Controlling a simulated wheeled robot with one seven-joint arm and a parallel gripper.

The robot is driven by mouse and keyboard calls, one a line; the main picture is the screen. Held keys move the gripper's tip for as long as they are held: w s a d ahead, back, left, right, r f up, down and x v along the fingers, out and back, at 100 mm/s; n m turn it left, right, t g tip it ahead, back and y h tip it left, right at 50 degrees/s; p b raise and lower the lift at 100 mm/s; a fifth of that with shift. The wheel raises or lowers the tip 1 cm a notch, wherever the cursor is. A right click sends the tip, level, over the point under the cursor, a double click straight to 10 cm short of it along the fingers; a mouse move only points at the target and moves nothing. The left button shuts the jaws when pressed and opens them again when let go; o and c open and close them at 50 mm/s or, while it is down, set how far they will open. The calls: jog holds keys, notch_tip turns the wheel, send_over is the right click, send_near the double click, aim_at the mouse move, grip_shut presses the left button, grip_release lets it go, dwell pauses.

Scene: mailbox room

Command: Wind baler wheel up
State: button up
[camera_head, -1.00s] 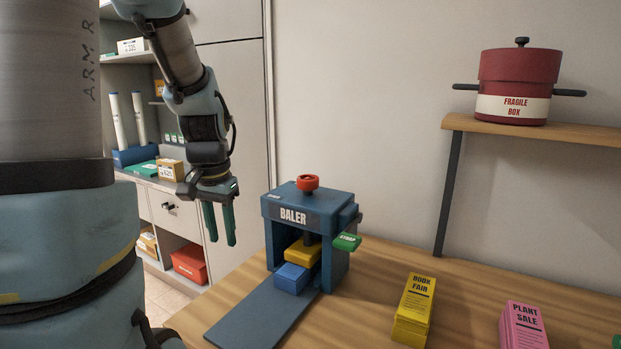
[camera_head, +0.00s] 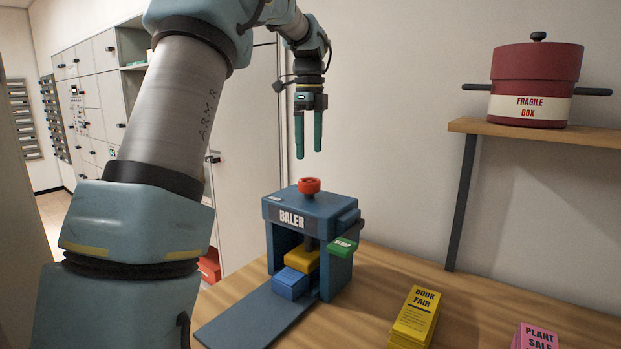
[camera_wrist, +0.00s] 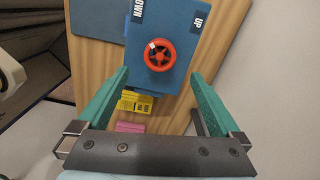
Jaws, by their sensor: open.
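The blue baler (camera_head: 312,222) stands on the wooden table, with its name on the front. Its red wheel (camera_head: 309,185) sits on top; in the wrist view the wheel (camera_wrist: 159,55) shows from above, between the words DOWN and UP on the blue top. A yellow block (camera_head: 301,260) and a blue block (camera_head: 291,283) are in the baler's opening. My gripper (camera_head: 309,155) is open and empty, pointing down, with its green fingers above the wheel and apart from it.
A green STRAP tag (camera_head: 343,246) sticks out at the baler's right side. Yellow BOOK FAIR (camera_head: 415,317) and pink PLANT SALE (camera_head: 538,338) stacks stand on the table (camera_head: 480,315). A red FRAGILE BOX pot (camera_head: 535,85) stands on a shelf (camera_head: 590,136).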

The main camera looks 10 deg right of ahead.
aim_at(309, 180)
notch_tip(309, 180, down, 8)
jog(key=shift+f+p, duration=0.25)
jog(key=shift+p, duration=0.55)
jog(key=shift+c, duration=0.4)
jog(key=c, duration=1.3)
jog(key=shift+o, duration=0.2)
